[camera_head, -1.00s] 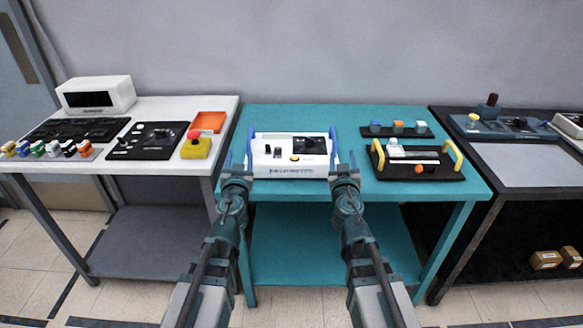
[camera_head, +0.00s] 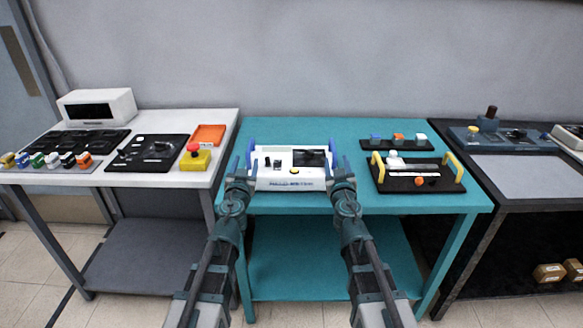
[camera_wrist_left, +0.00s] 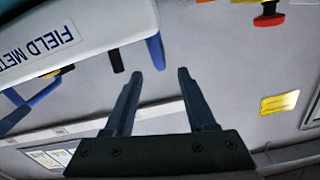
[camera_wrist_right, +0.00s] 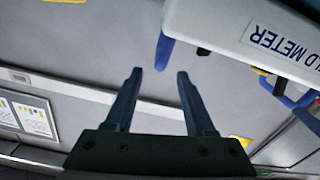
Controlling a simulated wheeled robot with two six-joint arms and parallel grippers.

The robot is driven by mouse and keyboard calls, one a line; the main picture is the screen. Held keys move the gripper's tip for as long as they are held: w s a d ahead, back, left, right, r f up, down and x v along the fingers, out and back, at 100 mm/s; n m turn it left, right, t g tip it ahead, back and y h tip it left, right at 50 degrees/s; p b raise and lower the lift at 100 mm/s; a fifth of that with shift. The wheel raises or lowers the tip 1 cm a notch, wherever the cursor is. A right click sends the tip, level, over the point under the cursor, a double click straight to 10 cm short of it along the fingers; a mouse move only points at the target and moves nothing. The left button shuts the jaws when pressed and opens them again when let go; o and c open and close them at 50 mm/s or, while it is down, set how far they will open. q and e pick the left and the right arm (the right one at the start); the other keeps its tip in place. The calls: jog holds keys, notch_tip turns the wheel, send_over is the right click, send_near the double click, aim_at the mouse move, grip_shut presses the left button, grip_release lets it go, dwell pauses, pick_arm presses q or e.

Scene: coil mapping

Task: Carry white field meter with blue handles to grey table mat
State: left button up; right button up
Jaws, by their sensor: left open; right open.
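The white field meter (camera_head: 290,182) with blue handles sits on the teal table (camera_head: 300,125), toward its left front. Its left handle (camera_wrist_left: 155,50) lies just past the fingertips of my left gripper (camera_wrist_left: 160,72), roughly between them. Its right handle (camera_wrist_right: 163,52) lies likewise just past the fingertips of my right gripper (camera_wrist_right: 158,74). Both grippers are open and empty at the two sides of the meter; in the head view they also show at left (camera_head: 239,172) and right (camera_head: 341,170). The grey table mat (camera_head: 525,174) lies on the dark table at the right.
A black tray with yellow handles (camera_head: 440,188) stands right of the meter, with a row of small blocks (camera_head: 398,143) behind it. A blue-grey device (camera_head: 500,137) stands behind the mat. The white table (camera_head: 215,118) at left holds several devices. The mat is bare.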

aim_at(250, 144)
pick_arm(q)
jog(key=w, duration=1)
pick_arm(e)
jog(key=w, duration=1)
pick_arm(q)
jog(key=shift+s, duration=0.1)
pick_arm(e)
jog(key=shift+s, duration=0.1)
pick_arm(q)
jog(key=shift+c, duration=0.3)
pick_arm(e)
jog(key=shift+c, duration=0.3)
pick_arm(q)
grip_shut()
pick_arm(e)
grip_shut()
jog(key=shift+d, duration=0.1)
